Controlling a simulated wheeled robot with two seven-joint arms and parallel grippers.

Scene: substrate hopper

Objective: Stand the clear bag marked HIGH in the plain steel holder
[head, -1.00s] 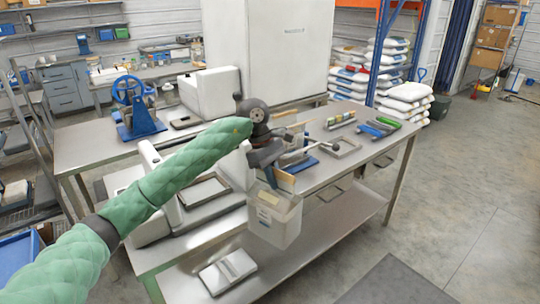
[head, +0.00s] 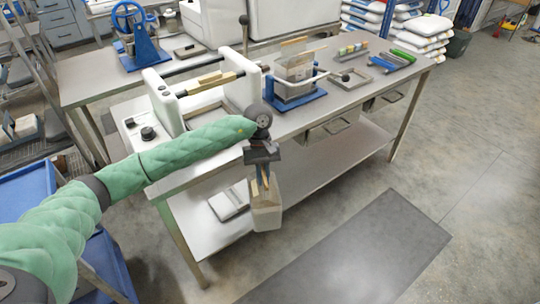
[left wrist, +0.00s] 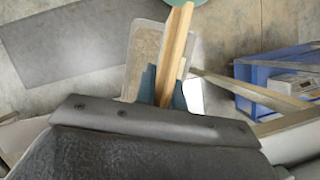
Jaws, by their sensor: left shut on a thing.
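My left gripper (head: 262,160) is shut on the top of a clear bag (head: 264,212), which hangs in front of the table's near edge, above the floor. A wooden strip (left wrist: 178,45) and blue fingers show at its top in the left wrist view, where the cloudy bag (left wrist: 146,52) hangs below. I cannot read any mark on the bag. A grey steel frame (head: 363,84) lies flat on the table at the right; I cannot tell whether it is the plain steel holder. Another clear bag (head: 295,68) stands upright in a blue-based holder (head: 297,102). My right gripper is not in view.
A white machine (head: 160,99) with wood-gripped bars stands on the steel table (head: 322,112). Blue and green tools (head: 385,62) lie at the right. A white device (head: 229,200) lies on the lower shelf. A dark mat (head: 355,250) covers open floor at the right.

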